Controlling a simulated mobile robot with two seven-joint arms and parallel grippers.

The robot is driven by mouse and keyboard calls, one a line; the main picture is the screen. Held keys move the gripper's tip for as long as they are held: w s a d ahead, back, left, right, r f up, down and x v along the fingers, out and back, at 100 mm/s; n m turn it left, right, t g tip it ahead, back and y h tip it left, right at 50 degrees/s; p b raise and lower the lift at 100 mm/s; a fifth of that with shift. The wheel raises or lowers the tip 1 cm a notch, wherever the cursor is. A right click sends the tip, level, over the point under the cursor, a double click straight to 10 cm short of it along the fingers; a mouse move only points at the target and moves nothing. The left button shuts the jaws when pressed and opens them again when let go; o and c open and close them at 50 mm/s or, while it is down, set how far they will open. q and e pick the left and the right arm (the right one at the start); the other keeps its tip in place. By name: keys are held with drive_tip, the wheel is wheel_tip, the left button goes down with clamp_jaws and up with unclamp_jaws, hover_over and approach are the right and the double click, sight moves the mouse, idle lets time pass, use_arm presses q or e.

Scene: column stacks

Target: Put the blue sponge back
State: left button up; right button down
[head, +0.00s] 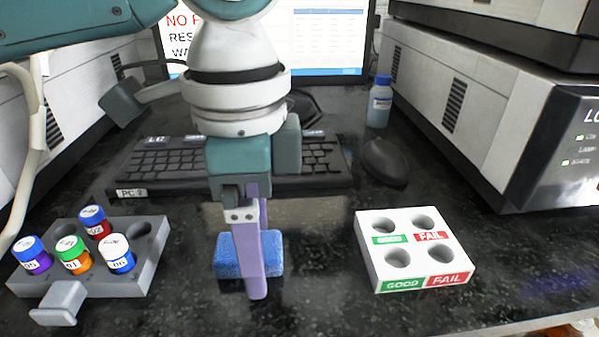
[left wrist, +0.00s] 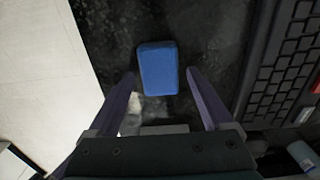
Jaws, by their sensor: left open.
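The blue sponge (head: 227,257) lies flat on the dark speckled bench, in front of the keyboard. My left gripper (head: 258,290) points down at it with open purple fingers; the nearer finger hides the sponge's middle in the head view. In the left wrist view the sponge (left wrist: 158,68) shows whole, lined up with the gap between the left gripper's fingertips (left wrist: 161,75). Nothing is held. I cannot tell how high the fingertips are above the bench. My right gripper is in neither view.
A grey rack (head: 148,262) with several capped vials stands at left, a white GOOD/FAIL block (head: 372,262) at right. The keyboard (head: 165,165), mouse (head: 385,160), bottle (head: 380,102) and monitor (head: 330,40) are behind. Bare bench lies between sponge and white block.

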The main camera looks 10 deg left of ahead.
use_arm(q)
wheel_tip(320, 180, up, 12)
drive_tip(key=p, duration=0.4)
drive_tip(key=shift+r, duration=0.15)
idle(0.5)
